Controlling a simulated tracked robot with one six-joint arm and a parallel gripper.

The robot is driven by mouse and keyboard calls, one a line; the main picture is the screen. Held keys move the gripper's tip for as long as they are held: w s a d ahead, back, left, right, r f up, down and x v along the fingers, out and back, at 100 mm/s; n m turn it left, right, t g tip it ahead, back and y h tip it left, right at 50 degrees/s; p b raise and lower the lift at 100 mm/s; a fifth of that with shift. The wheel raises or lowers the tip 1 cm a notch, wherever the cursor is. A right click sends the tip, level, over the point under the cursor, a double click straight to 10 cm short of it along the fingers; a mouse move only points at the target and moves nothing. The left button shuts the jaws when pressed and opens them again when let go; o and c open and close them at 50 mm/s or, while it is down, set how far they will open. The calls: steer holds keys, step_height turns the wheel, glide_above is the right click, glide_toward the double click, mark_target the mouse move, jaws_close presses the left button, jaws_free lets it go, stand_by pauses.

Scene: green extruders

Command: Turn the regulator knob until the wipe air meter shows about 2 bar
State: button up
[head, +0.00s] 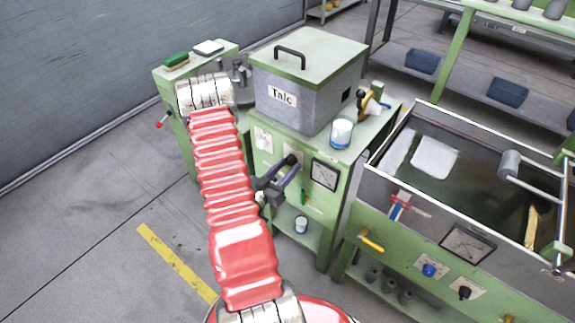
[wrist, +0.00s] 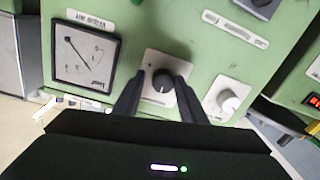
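In the wrist view, a black round knob (wrist: 163,81) sits on a white plate on the green panel. My gripper's (wrist: 161,77) two dark fingers stand one on each side of it. A sliver of the plate shows between the left finger and the knob; contact on the right side is unclear. A square meter (wrist: 86,54) with a black frame and white dial is left of the knob, its thin needle slanting to the lower right. Its scale numbers and label are too blurred to read.
A grey box marked Talc (head: 300,95) stands on the green cabinet, beside a white cup (head: 341,132). Open floor lies at the left.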

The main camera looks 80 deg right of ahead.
steer(key=shift+o, duration=0.9)
steer(key=shift+w, duration=0.1)
steer(key=shift+w+a, duration=0.3)
steer(key=shift+a, duration=0.15)
steer(key=v, duration=1.2)
steer(key=shift+a, duration=0.4)
steer(key=shift+s, duration=0.1)
